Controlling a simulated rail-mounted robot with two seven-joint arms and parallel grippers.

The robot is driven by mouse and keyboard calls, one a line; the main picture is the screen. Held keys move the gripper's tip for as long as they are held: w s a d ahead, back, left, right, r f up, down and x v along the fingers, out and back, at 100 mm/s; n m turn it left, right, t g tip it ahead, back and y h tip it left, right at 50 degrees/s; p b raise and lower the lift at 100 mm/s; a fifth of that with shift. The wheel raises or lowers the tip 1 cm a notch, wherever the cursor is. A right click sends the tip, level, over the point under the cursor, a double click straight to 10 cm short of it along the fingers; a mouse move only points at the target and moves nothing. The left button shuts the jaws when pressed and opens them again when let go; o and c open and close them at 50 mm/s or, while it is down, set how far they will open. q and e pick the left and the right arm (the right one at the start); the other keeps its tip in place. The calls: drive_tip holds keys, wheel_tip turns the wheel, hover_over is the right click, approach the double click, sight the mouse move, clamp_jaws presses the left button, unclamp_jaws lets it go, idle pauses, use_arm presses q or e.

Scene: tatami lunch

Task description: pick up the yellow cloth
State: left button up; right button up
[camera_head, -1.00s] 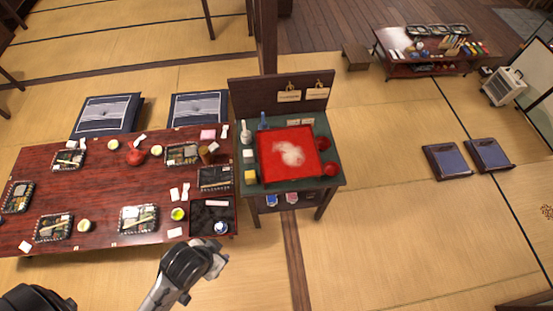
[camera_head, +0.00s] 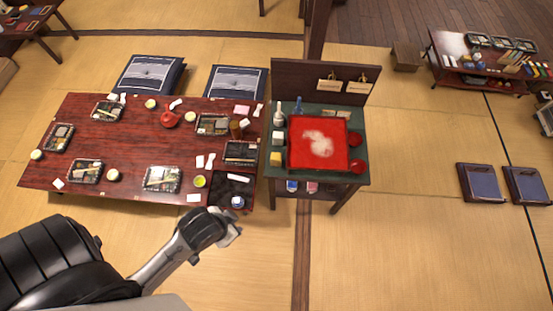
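A small yellow block-like item (camera_head: 276,158), which looks like the folded yellow cloth, lies on the left edge of the green-topped stand (camera_head: 360,176). A similar white item (camera_head: 277,138) sits just behind it. Nothing is touching the yellow item. My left gripper (camera_head: 232,238) is over the floor in front of the long table's right end, below and left of the yellow item in the picture. Its fingers are small and turned away, so I cannot tell if they are open. My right gripper is not in view.
A red tray (camera_head: 291,164) with a white smear fills most of the stand, with red bowls (camera_head: 356,138) on its right. A low red table (camera_head: 125,150) with lunch boxes adjoins on the left.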

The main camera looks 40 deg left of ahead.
use_arm(q)
drive_tip(key=shift+d, duration=0.2)
drive_tip(key=shift+o, duration=0.4)
drive_tip(key=o, duration=0.5)
drive_tip(key=shift+a, duration=0.1)
drive_tip(key=shift+a, duration=0.1)
